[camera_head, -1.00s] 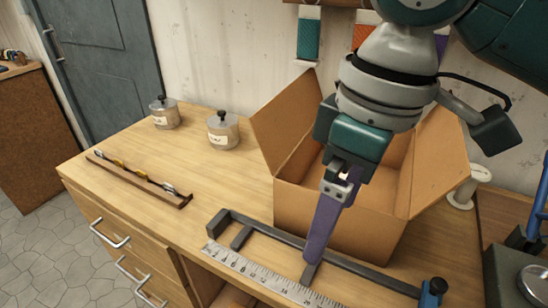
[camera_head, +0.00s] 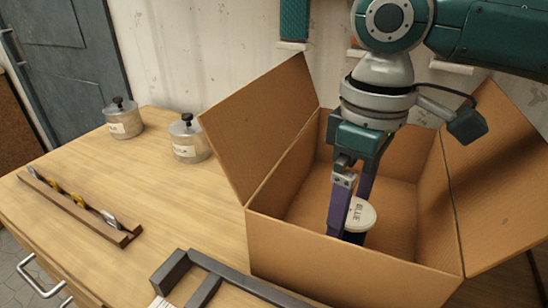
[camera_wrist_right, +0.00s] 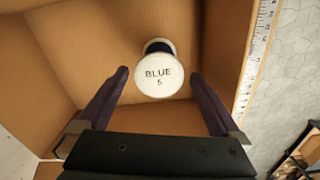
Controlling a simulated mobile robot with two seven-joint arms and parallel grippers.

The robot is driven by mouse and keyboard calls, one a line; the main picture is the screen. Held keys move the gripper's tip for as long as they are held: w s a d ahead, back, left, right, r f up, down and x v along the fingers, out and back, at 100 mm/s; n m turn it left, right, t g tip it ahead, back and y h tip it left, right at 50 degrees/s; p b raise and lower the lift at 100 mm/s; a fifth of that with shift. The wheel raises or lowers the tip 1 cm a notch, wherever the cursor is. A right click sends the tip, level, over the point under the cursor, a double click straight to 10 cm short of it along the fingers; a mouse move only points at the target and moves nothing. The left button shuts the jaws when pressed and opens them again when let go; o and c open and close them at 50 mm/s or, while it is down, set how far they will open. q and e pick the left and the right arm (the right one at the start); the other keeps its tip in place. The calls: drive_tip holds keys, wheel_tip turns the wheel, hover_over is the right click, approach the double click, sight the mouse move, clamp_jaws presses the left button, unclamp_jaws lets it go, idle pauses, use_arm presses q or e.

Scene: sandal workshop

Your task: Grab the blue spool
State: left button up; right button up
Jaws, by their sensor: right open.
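The blue spool (camera_head: 361,216) stands inside the open cardboard box (camera_head: 340,263), its white top marked "BLUE". In the right wrist view the spool's white top (camera_wrist_right: 159,75) reads "BLUE 5", with a little dark blue thread showing past its rim. My right gripper (camera_head: 350,220) reaches down into the box and is open. In the wrist view its two purple fingers (camera_wrist_right: 160,75) lie left and right of the spool, with a gap on each side. The fingers hide part of the spool in the head view. My left gripper is not in view.
The box's flaps stand out at left and right, and its walls surround my right gripper. A dark metal frame (camera_head: 204,287) lies before the box.

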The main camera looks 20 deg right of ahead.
wheel_tip(320, 180, down, 3)
drive_tip(key=shift+s+d+f, duration=0.1)
drive_tip(key=shift+f, duration=0.1)
drive_tip(key=shift+c, duration=0.2)
drive_tip(key=c, duration=1.4)
